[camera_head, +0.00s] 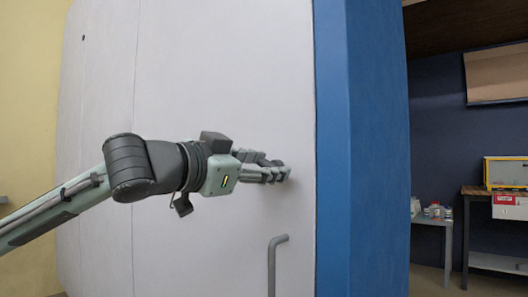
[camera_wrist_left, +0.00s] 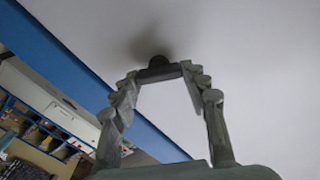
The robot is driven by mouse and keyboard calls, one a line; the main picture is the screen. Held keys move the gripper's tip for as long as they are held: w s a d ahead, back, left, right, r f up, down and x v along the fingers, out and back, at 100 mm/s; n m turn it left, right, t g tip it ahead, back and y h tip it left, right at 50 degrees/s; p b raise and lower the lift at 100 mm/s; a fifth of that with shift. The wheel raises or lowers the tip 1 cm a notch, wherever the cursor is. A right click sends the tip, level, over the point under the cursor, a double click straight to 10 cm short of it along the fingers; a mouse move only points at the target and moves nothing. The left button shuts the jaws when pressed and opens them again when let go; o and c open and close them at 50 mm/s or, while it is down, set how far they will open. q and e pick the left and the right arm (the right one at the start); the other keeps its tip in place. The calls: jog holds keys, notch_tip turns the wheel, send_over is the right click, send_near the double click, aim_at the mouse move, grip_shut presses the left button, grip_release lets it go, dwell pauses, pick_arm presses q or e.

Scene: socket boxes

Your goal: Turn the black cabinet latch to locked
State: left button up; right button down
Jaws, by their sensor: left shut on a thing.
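The black latch (camera_wrist_left: 157,71) sits on the white cabinet door (camera_head: 225,80). In the left wrist view it is a short dark bar with a round base behind it, lying between my fingertips. My left gripper (camera_head: 278,172) reaches the door from the left, near the blue cabinet edge. It also shows in the left wrist view (camera_wrist_left: 159,73), with its two fingers closed on the ends of the latch bar. In the head view the fingers hide most of the latch, so its turn angle is hard to tell there. My right gripper is in neither view.
A grey door handle (camera_head: 272,265) stands out below my left gripper. The blue cabinet side (camera_head: 365,150) is just right of it.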

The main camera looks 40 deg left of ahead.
pick_arm(q)
jog(key=m+p, duration=0.1)
jog(key=m, duration=0.2)
jog(key=shift+d+m, duration=0.1)
jog(key=shift+m, duration=0.8)
jog(key=shift+f+m+b, duration=0.2)
jog(key=shift+m+b, duration=0.4)
jog(key=shift+m, duration=3.4)
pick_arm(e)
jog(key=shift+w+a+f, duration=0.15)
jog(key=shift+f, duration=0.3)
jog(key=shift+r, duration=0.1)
pick_arm(q)
jog(key=o, duration=1.2)
jog(key=shift+c, duration=0.2)
jog(key=shift+r, duration=0.1)
